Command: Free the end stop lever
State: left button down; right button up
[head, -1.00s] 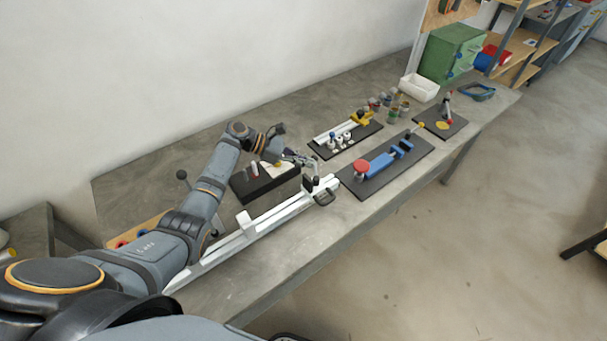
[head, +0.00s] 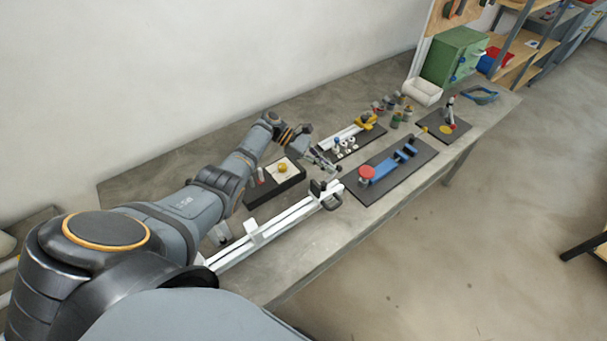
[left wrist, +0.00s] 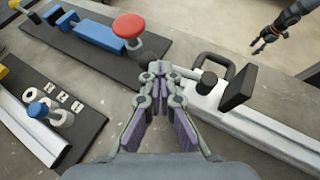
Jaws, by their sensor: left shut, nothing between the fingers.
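The end stop (head: 318,187), a black block with a black loop handle (head: 333,201), sits at the far end of the white rail (head: 285,220). In the left wrist view the block (left wrist: 238,88), a dark knob (left wrist: 207,82) and the loop (left wrist: 216,65) show right of my fingers. I cannot tell which part is the lever. My left gripper (head: 333,168) is shut and empty, above the bench just beyond the end stop. Its fingertips (left wrist: 158,70) show near another dark round knob (left wrist: 150,58); contact is unclear. My right gripper (left wrist: 259,46) is small in the left wrist view, over the floor.
A blue clamp with a red knob (head: 367,173) stands on a dark board (head: 392,182) beyond the rail end. Another fixture board (head: 345,152) stands further back. The front bench strip is clear.

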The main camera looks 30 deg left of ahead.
pick_arm(q)
jog(key=shift+w+d, duration=0.1)
jog(key=shift+d, duration=0.3)
pick_arm(e)
jog(key=shift+d+r, duration=0.2)
jog(key=shift+r, duration=0.1)
